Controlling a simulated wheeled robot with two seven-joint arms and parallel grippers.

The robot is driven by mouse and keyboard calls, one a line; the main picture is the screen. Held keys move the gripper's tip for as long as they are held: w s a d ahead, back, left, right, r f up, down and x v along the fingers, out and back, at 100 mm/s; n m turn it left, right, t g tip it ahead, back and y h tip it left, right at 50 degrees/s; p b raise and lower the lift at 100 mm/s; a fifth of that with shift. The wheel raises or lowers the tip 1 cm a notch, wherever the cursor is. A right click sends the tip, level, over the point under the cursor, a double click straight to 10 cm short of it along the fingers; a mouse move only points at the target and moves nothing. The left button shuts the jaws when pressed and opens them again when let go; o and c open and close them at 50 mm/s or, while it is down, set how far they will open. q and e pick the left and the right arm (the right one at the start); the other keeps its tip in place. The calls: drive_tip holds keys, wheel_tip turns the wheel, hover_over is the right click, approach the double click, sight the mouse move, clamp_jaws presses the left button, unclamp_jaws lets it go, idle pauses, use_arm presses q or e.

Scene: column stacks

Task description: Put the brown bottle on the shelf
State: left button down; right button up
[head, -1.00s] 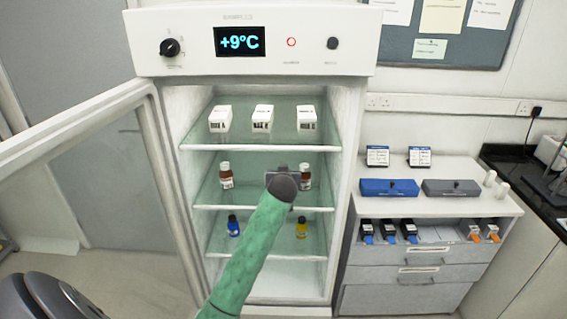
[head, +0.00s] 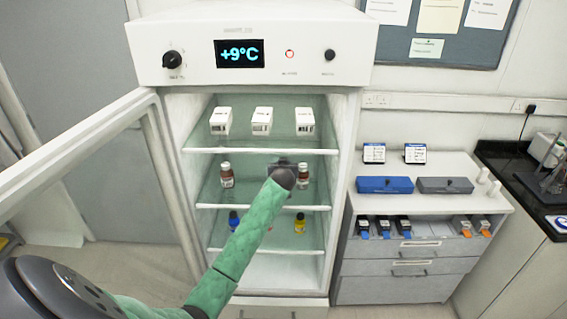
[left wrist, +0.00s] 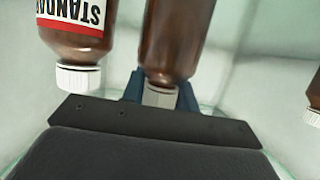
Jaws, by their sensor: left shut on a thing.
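My left gripper (head: 280,170) reaches into the open fridge at the middle shelf (head: 225,206). In the left wrist view its blue fingers (left wrist: 160,93) are shut on the white cap of a brown bottle (left wrist: 175,40). In the head view the gripper and arm hide this bottle, and I cannot tell whether its base touches the shelf. A brown bottle with a red and white label (left wrist: 75,42) is beside it; another brown bottle (left wrist: 315,90) shows at the right edge. In the head view, brown bottles stand left (head: 226,174) and right (head: 303,175) of the gripper. My right gripper is not in view.
White boxes (head: 262,121) stand on the top shelf. A blue bottle (head: 234,219) and a yellow bottle (head: 299,223) stand on the bottom shelf. The open fridge door (head: 100,180) is on the left. A drawer cabinet (head: 395,275) with a blue box (head: 387,185) stands on the right.

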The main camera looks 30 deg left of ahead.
use_arm(q)
drive_tip(key=shift+f, duration=0.15)
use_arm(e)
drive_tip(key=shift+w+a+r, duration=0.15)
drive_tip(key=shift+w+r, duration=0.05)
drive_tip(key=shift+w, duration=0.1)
use_arm(q)
drive_tip(key=shift+f, duration=0.1)
drive_tip(key=c, duration=1.1)
unclamp_jaws()
drive_tip(key=shift+s, duration=0.1)
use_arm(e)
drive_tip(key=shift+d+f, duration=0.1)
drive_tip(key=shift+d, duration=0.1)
